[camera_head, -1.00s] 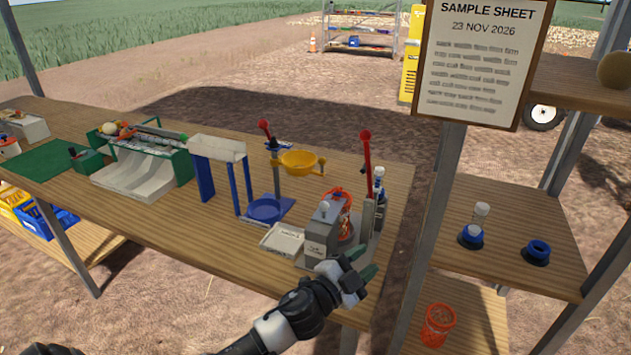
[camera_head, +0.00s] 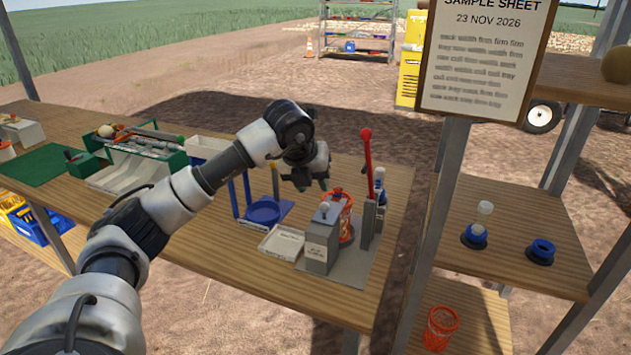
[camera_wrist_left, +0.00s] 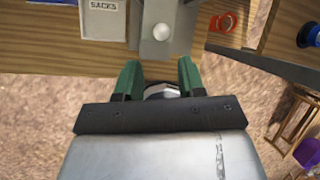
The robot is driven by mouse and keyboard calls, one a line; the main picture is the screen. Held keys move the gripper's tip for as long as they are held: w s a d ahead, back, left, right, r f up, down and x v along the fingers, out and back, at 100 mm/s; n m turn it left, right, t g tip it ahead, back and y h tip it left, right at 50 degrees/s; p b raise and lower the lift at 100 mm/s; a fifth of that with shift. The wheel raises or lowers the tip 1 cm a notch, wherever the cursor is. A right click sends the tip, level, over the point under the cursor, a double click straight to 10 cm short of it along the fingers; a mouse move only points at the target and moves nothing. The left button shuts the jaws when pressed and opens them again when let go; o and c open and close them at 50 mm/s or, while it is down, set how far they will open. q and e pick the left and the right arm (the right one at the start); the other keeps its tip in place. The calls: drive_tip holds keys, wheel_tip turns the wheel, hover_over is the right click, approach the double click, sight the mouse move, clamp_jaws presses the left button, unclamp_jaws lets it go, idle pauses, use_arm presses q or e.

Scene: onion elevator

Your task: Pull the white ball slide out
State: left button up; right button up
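A small white ball knob (camera_head: 325,207) sits on top of a grey box (camera_head: 318,248) near the front edge of the bench. In the left wrist view the white ball (camera_wrist_left: 161,32) shows on the grey metal top, beyond the fingertips. My left gripper (camera_head: 312,184) hangs in the air, fingers down, and appears just above and left of the box in the head view. Its green fingers (camera_wrist_left: 158,78) are apart with no held object visible, so it is open. It does not touch the ball. My right gripper is out of view.
A shelf post (camera_head: 430,235) rises on the right.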

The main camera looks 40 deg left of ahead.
sight(323, 205)
use_arm(q)
drive_tip(key=p+x, duration=0.1)
drive_tip(key=x, duration=0.9)
drive_tip(key=shift+w+f, duration=0.1)
drive_tip(key=shift+f, duration=0.1)
drive_tip(key=c, duration=0.7)
drive_tip(key=shift+s+d, duration=0.2)
drive_tip(key=shift+s, duration=0.65)
drive_tip(key=shift+s+d, duration=0.25)
drive_tip(key=shift+s, duration=0.6)
drive_tip(key=shift+s+d, duration=0.2)
drive_tip(key=shift+s, duration=0.6)
drive_tip(key=o, duration=1)
drive_tip(key=shift+s, duration=0.1)
drive_tip(key=shift+o, duration=0.2)
